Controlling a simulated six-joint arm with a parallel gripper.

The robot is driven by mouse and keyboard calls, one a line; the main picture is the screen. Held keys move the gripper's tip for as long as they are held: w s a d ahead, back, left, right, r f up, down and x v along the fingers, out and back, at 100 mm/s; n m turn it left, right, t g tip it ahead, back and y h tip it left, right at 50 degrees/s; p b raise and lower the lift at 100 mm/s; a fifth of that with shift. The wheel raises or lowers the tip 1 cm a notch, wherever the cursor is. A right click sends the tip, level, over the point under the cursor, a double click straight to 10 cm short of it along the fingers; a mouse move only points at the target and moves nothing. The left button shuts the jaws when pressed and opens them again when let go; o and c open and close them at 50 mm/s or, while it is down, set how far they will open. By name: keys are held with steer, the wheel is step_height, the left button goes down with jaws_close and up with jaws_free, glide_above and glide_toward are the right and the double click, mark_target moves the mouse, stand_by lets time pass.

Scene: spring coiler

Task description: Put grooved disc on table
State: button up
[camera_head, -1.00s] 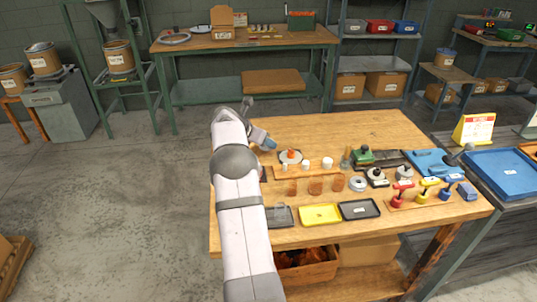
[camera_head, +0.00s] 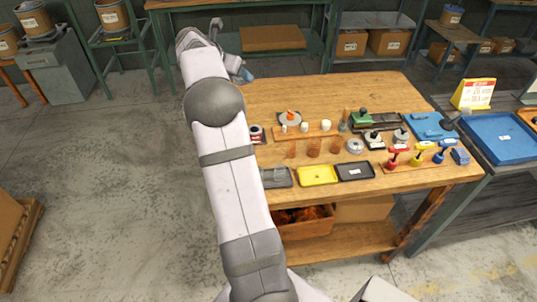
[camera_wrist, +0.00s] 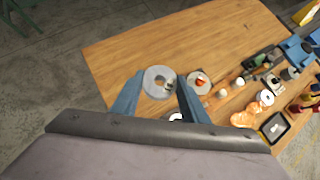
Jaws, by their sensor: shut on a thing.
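In the head view my gripper (camera_head: 243,72) is at the far left corner of the table (camera_head: 340,88), and the disc cannot be made out there.
A second round plate with an orange piece (camera_head: 290,117) stands on the table, near white cylinders on a wooden strip (camera_head: 305,132). Yellow tray (camera_head: 318,175), dark trays and coloured-handled tools (camera_head: 420,155) fill the front and right. The back left of the tabletop is bare.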

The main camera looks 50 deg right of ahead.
steer(key=s+a+f+m+g, duration=0.2)
steer(key=s+a+f+m, duration=0.1)
steer(key=s, duration=0.5)
steer(key=s+a+f+m+g, duration=0.2)
steer(key=s+a+f+m, duration=0.1)
steer(key=s, duration=0.5)
steer(key=shift+a+f+g+y+p, duration=0.3)
steer(key=shift+a+f+p, duration=0.15)
steer(key=shift+a+f, duration=0.5)
steer(key=shift+s+a+r, duration=0.1)
steer(key=shift+f+p, duration=0.55)
steer(key=shift+f, duration=4.45)
steer(key=shift+f, duration=0.1)
steer(key=shift+f, duration=0.1)
steer(key=o, duration=1.5)
